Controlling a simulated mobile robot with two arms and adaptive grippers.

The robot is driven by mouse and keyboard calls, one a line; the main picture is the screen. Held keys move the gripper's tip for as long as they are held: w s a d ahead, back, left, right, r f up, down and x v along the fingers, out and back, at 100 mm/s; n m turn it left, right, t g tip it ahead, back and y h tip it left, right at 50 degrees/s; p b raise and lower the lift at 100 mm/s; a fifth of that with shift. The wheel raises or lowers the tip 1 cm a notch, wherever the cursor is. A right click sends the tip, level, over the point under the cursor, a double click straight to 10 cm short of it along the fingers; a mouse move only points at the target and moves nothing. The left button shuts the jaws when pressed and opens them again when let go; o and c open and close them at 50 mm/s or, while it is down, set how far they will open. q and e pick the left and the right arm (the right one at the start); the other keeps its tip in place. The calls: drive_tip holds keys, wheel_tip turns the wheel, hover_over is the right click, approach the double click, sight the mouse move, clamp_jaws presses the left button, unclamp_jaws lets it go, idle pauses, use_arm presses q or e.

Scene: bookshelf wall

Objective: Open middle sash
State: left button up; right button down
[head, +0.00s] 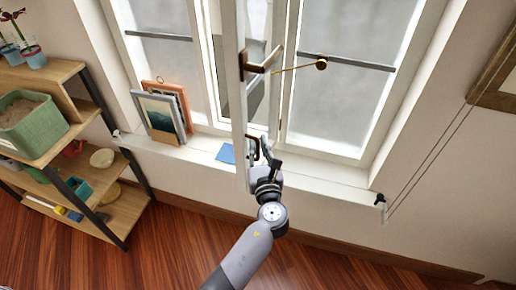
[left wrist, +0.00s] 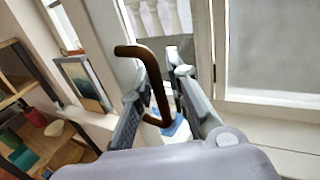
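The middle sash (head: 239,105) stands swung inward, seen nearly edge-on in the head view. Through the gap beside it, a pale balustrade shows in the left wrist view (left wrist: 160,18). A handle (head: 264,62) sticks out from the sash's upper part. My left gripper (head: 264,150) is at the sash's lower part, near the sill. In the left wrist view, a bent brown handle (left wrist: 147,70) passes between its fingers (left wrist: 158,98). The fingers stand apart, and I see no clear grip on the handle. My right gripper is not in view.
Picture frames (head: 161,115) lean on the sill (head: 325,188) left of the sash, and a blue item (head: 226,153) lies beside it. A shelf (head: 62,142) with a green planter (head: 34,122) stands at the left. The wooden floor (head: 150,250) is clear in front.

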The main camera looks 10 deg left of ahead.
use_arm(q)
drive_tip(key=shift+o, duration=1.2)
drive_tip(key=shift+f, duration=0.15)
drive_tip(key=shift+s, duration=0.1)
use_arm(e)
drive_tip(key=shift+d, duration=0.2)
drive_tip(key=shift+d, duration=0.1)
use_arm(q)
drive_tip(key=v, duration=1.2)
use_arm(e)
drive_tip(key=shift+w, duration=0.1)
